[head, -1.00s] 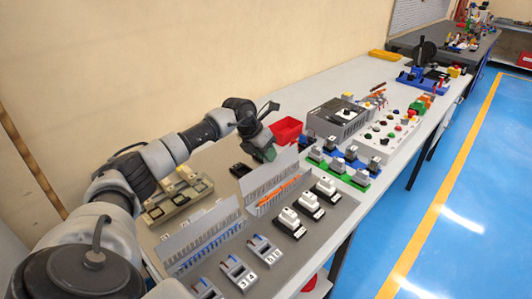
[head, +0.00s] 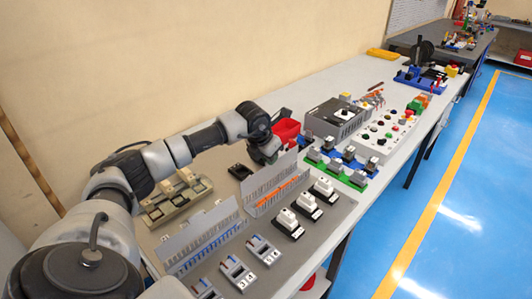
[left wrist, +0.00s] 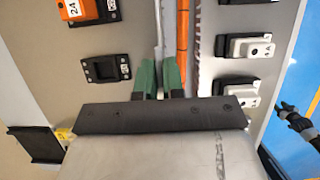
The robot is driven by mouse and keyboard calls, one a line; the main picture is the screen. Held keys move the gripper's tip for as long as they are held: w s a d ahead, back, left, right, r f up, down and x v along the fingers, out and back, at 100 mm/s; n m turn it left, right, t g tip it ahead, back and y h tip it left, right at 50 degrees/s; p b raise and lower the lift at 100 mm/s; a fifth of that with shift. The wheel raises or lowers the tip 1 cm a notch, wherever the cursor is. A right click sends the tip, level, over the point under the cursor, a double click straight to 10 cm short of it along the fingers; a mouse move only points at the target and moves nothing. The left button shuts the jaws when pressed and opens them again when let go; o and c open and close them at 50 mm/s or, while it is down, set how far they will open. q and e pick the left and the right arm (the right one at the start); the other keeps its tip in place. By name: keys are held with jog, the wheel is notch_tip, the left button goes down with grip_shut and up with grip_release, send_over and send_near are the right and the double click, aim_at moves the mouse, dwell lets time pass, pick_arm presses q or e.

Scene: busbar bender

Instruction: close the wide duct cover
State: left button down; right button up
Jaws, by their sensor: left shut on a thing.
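The far wiring duct with orange wires (head: 272,200) lies on the grey panel (head: 305,235). Its slotted grey cover (head: 268,176) stands up open along the wall side. My left gripper (head: 270,157) is at the far end of this cover. In the left wrist view, the green fingers of my left gripper (left wrist: 159,72) are shut on the thin upright cover edge (left wrist: 159,25), with the orange wire (left wrist: 182,40) just to the right. A nearer duct with blue wires (head: 205,248) also has its cover (head: 195,233) standing open.
White breakers (head: 307,206) stand close to the orange-wire duct on the aisle side. A black socket (head: 240,171) is on its wall side. A red bin (head: 286,131) sits just beyond my gripper. A dark object (left wrist: 298,124) at the wrist view's right edge is unclear.

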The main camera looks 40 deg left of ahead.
pick_arm(q)
jog(key=shift+s+d+f+y+b, duration=0.15)
jog(key=shift+d+y+b, duration=0.25)
jog(key=shift+d, duration=0.45)
jog(key=shift+d+f+y+b, duration=0.2)
jog(key=shift+d+b, duration=0.25)
jog(key=shift+d, duration=0.4)
jog(key=c, duration=1.2)
grip_release()
jog(key=shift+c, duration=0.2)
jog(key=shift+r, duration=0.1)
jog(key=b+v, duration=0.1)
jog(key=v, duration=0.9)
jog(key=shift+r, duration=0.35)
jog(key=shift+s+d, duration=0.1)
jog(key=shift+s, duration=0.05)
